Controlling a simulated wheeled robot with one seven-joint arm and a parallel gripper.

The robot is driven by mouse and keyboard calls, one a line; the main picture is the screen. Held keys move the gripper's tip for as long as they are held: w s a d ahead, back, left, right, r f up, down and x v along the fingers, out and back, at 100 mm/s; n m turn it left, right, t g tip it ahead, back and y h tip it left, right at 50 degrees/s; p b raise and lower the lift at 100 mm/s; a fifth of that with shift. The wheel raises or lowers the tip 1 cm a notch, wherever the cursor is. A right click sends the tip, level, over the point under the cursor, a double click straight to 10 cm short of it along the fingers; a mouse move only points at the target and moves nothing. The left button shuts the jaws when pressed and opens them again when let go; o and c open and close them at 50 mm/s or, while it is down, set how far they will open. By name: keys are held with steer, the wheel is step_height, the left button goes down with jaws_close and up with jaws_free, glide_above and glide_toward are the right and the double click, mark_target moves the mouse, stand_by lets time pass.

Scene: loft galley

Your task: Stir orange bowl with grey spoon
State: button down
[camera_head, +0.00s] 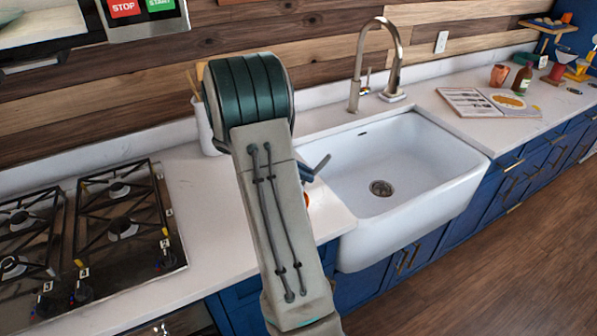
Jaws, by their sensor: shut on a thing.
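My arm rises through the middle of the head view and hides the counter behind it. My gripper is not clearly seen; it is hidden behind the arm. A small orange edge (306,198) shows just right of the arm on the counter left of the sink. It may be the orange bowl, the rest of which is hidden. Above it, a small blue-grey piece (318,165) sticks out from behind the arm, tilted up to the right. I cannot tell whether it is the grey spoon or part of my gripper.
A gas hob (122,225) is at the left, and a white sink (400,165) with a tall tap (357,70) is right of the arm. A white utensil holder (204,128) stands by the wall. An open book (485,103) and a bottle (522,78) are on the right counter.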

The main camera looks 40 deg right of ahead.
steer(key=shift+s+d+f+b, duration=0.15)
steer(key=shift+f+b, duration=0.15)
steer(key=shift+f, duration=0.15)
steer(key=shift+s+d+f+b, duration=0.1)
steer(key=shift+f+b, duration=0.15)
steer(key=shift+f, duration=0.15)
steer(key=shift+w+a+f+b, duration=0.3)
steer(key=shift+w+a+f, duration=0.1)
steer(key=shift+f, duration=0.4)
steer(key=shift+w+a+f+b, duration=0.25)
steer(key=shift+w+a+f, duration=0.15)
steer(key=shift+f, duration=0.45)
steer(key=shift+w+a+f+b, duration=0.3)
steer(key=shift+w+a+f, duration=0.1)
steer(key=shift+f, duration=0.4)
